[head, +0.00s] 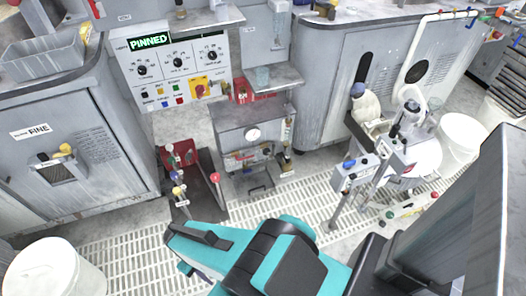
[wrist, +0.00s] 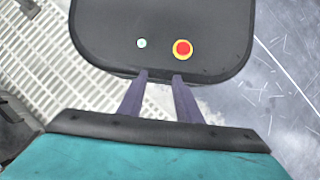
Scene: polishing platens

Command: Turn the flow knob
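In the head view a white control panel (head: 163,92) at the upper left carries three black dial knobs: left (head: 142,70), middle (head: 178,62) and right (head: 212,55). Their labels are too small to read, so I cannot tell which knob is the flow knob. A green lit sign on the panel reads PINNED. My teal arm is low in the head view, well in front of the panel and apart from it. My gripper (wrist: 159,76) shows in the wrist view with two grey-purple fingers apart and nothing between them. No knob shows in the wrist view.
A grey cabinet (head: 75,145) stands left, a white bucket (head: 55,270) at lower left. A red-and-black pedal-like unit (head: 190,180) and a gauge cart (head: 250,150) stand below the panel. A post with grey boxes (head: 355,175) stands right. Grated floor (head: 275,200) lies between.

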